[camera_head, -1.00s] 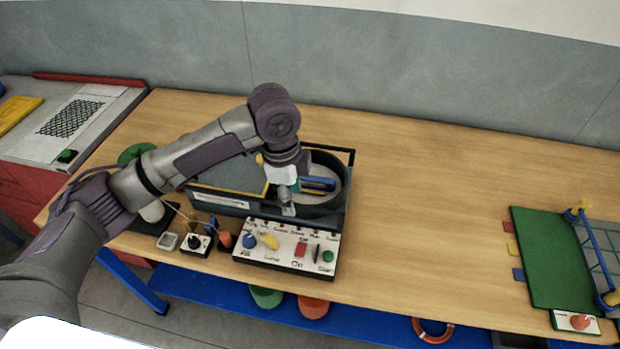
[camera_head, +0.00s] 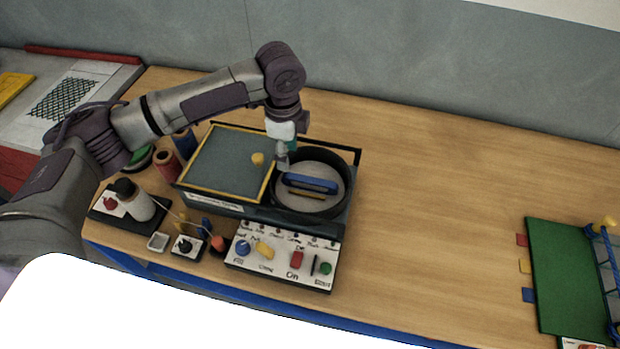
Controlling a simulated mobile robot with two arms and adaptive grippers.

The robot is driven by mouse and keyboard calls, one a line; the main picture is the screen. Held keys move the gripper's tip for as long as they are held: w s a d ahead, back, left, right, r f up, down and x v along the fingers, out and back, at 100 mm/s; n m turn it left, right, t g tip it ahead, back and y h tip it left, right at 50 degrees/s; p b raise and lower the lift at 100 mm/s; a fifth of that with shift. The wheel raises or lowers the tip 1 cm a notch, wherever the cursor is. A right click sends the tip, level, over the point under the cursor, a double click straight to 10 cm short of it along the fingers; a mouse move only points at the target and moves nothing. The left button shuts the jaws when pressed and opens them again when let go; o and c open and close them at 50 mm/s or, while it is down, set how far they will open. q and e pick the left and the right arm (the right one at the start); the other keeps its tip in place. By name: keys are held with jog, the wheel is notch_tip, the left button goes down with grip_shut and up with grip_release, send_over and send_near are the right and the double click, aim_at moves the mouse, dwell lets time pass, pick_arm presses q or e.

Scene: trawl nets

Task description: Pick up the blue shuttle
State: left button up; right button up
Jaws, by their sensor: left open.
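The blue shuttle (camera_head: 310,183) lies in the round dark basin (camera_head: 350,170) on the right side of the machine on the workbench. A yellow strip shows along its near side. My left gripper (camera_head: 283,163) is at the basin's left rim, up and left of the shuttle. It is open, and no object shows in it. A gap shows between it and most of the shuttle; whether it touches the shuttle's left end cannot be told. My right gripper is not in view.
The machine's lid (camera_head: 225,160) with a yellow knob is left of the basin. A control panel (camera_head: 283,258) with buttons stands in front. Spools and a bottle (camera_head: 135,200) stand at the left. A green board (camera_head: 570,275) lies far right; the bench between is clear.

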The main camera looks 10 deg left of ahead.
aim_at(291, 176)
pick_arm(q)
notch_tip(291, 176, down, 2)
jog(key=shift+w+f, duration=0.1)
jog(key=shift+f, duration=0.15)
jog(key=shift+w+f, duration=0.1)
jog(key=shift+f, duration=0.25)
jog(key=f+p, duration=0.1)
jog(key=f, duration=0.1)
jog(key=f+p, duration=0.1)
jog(key=f, duration=0.1)
jog(key=shift+s+d, duration=0.15)
jog(key=shift+s, duration=0.05)
jog(key=shift+f+p, duration=0.3)
jog(key=shift+f, duration=0.3)
grip_shut()
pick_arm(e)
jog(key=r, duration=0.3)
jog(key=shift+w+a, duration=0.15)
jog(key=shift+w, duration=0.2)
